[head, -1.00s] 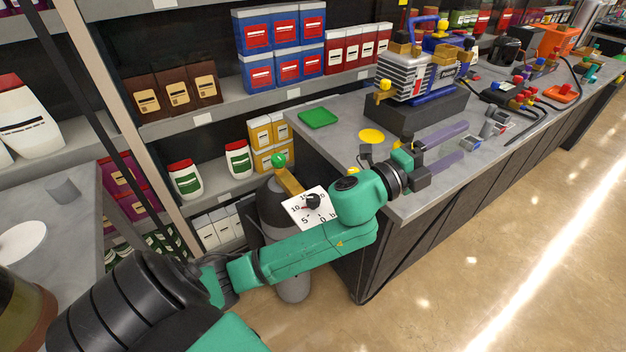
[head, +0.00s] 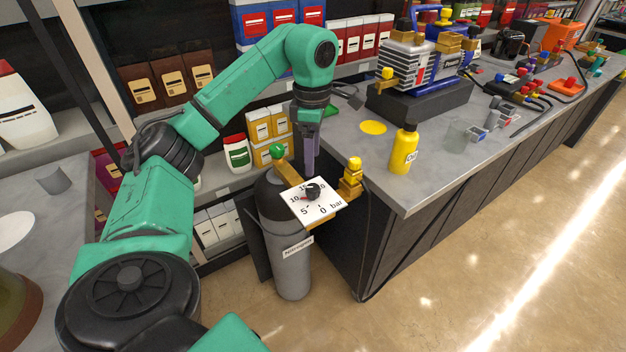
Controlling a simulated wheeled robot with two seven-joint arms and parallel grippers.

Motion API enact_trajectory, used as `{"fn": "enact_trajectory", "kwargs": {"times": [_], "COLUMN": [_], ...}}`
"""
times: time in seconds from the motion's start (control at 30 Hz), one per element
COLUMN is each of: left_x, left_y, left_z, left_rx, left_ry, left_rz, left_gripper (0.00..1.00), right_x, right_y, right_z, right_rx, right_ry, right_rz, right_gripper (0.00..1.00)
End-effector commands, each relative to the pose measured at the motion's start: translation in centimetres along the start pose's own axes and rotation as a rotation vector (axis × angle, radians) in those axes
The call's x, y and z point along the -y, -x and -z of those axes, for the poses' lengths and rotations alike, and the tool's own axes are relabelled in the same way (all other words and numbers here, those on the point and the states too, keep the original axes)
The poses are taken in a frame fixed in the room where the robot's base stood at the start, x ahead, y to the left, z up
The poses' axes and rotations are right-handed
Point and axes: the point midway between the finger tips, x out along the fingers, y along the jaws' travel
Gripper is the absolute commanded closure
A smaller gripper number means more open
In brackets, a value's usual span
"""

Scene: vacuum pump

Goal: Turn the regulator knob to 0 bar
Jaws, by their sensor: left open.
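The regulator knob (head: 313,191) is black and sits on a white dial plate (head: 328,206) marked with several numbers and "bar"; the 0 is at the lower right. A small red mark shows at the knob's left side, near the 10. The plate is fixed above a grey nitrogen cylinder (head: 288,268) with brass fittings. My left gripper (head: 310,168) points down with its purple fingers just behind and above the knob in the picture. It is open and holds nothing; I cannot tell whether it touches anything. My right gripper is out of view.
A green-capped brass valve (head: 277,151) is left of the fingers, and yellow-topped brass fittings (head: 350,180) are right of the plate. The grey bench (head: 440,180) holds a yellow bottle (head: 403,150), a clear beaker (head: 458,134) and a vacuum pump (head: 415,65). Shelves stand behind.

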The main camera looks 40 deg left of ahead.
Motion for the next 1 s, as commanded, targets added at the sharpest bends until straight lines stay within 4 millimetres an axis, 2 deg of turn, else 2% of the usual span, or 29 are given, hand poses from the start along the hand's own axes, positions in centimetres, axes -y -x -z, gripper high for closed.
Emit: {"fn": "enact_trajectory", "kwargs": {"times": [0.03, 0.1, 0.3, 0.43, 0.67, 0.7, 0.83, 0.87, 1.0], "left_x": [0.1, 0.1, 0.1, 0.0, 0.0, 0.0, 0.0, 0.0, 0.0], "left_y": [-2.2, -4.0, -7.5, -8.5, -8.7, -8.7, -8.7, -8.6, -8.6], "left_z": [0.0, 0.0, -0.1, -0.1, -0.1, -0.1, -0.1, -0.1, -0.1], "left_rx": [-0.002, -0.001, 0.000, 0.002, 0.003, 0.003, 0.003, 0.003, 0.003], "left_ry": [-0.001, -0.001, -0.002, -0.001, -0.001, -0.001, -0.002, -0.002, 0.000], "left_rz": [0.004, 0.004, 0.001, -0.001, -0.001, -0.001, -0.001, -0.001, 0.000], "left_gripper": [0.29, 0.29, 0.29, 0.29, 0.29, 0.44, 0.94, 1.00, 1.00], "right_x": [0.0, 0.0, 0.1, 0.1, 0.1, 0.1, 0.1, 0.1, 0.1], "right_y": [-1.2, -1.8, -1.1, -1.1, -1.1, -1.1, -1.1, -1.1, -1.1], "right_z": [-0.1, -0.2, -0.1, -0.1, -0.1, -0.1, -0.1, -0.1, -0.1], "right_rx": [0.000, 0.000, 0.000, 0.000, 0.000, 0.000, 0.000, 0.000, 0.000], "right_ry": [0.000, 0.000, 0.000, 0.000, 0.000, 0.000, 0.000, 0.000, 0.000], "right_rz": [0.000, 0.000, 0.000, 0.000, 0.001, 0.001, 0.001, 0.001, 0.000], "right_gripper": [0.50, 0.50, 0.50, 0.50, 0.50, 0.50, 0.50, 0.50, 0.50]}}
